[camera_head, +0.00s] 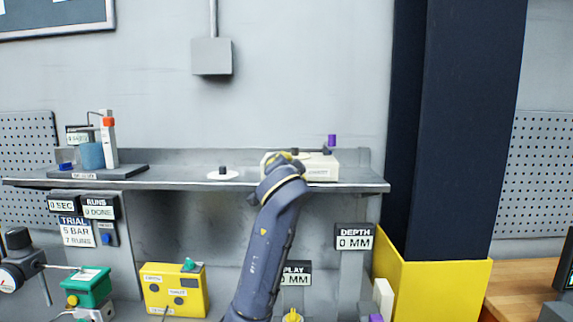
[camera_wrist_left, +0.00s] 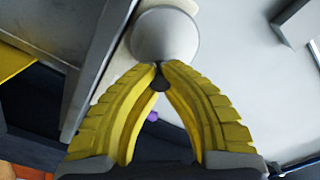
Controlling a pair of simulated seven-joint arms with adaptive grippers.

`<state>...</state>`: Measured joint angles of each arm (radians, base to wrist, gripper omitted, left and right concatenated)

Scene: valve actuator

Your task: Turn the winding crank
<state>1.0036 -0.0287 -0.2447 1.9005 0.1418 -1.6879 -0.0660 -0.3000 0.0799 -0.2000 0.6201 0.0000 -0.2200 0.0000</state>
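A low cream-white box (camera_head: 322,168) with a small label stands on the shelf, with dark knobs on top and a purple piece (camera_head: 332,140) at its back right. My left gripper (camera_head: 291,156) is at this box's left part, and my dark arm covers some of its front. In the left wrist view the yellow fingers (camera_wrist_left: 159,66) are drawn together at their tips, close to a round pale part (camera_wrist_left: 165,36). A small dark piece (camera_wrist_left: 159,83) shows between them; whether it is pinched is unclear. I cannot make out a crank arm. My right gripper is not in view.
The grey shelf (camera_head: 190,182) also bears a white disc (camera_head: 222,174) with a dark knob and a blue-and-white device (camera_head: 93,155) at left. A yellow box (camera_head: 172,288) and a depth display (camera_head: 354,238) are below. A dark column (camera_head: 455,130) rises at right.

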